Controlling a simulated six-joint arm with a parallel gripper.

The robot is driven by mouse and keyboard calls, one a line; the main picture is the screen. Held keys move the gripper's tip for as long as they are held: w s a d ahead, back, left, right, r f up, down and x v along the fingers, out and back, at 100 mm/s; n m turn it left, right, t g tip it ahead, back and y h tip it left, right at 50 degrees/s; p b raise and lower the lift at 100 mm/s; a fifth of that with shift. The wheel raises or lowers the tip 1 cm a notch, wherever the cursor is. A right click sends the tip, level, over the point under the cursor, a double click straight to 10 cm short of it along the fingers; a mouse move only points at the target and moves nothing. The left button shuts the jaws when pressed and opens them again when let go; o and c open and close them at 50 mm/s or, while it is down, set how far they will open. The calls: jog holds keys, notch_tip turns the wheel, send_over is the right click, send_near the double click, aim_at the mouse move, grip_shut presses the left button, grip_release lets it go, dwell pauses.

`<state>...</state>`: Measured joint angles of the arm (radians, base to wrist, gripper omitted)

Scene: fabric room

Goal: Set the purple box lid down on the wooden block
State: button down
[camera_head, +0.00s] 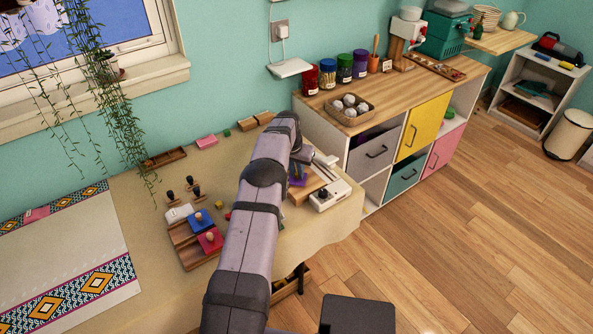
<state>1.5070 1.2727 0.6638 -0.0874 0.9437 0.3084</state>
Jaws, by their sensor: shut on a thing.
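My arm reaches across the cloth-covered table, and my gripper (303,157) is at its far end, partly hidden by the arm's own wrist. A small purple piece, the purple box lid (297,181), shows just below the gripper, which is shut on it. The lid is largely covered by the arm, so its tilt cannot be told. A light wooden block (312,187) lies right beside and below the lid. Whether the lid touches the block cannot be told from this view.
A white device with a black knob (330,195) stands right of the block, near the table edge. Left of my arm are a wooden rack with blue and red lidded pieces (210,241), dark-handled stamps (194,192) and a pink block (207,142). A cabinet (375,165) stands behind right.

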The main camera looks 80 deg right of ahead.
jog(key=shift+f, duration=0.1)
jog(key=shift+f, duration=0.15)
jog(key=c, duration=1.7)
grip_release()
jog(key=shift+a+r, duration=0.1)
jog(key=shift+r, duration=0.6)
jog(key=b+v, duration=0.2)
jog(key=v, duration=0.9)
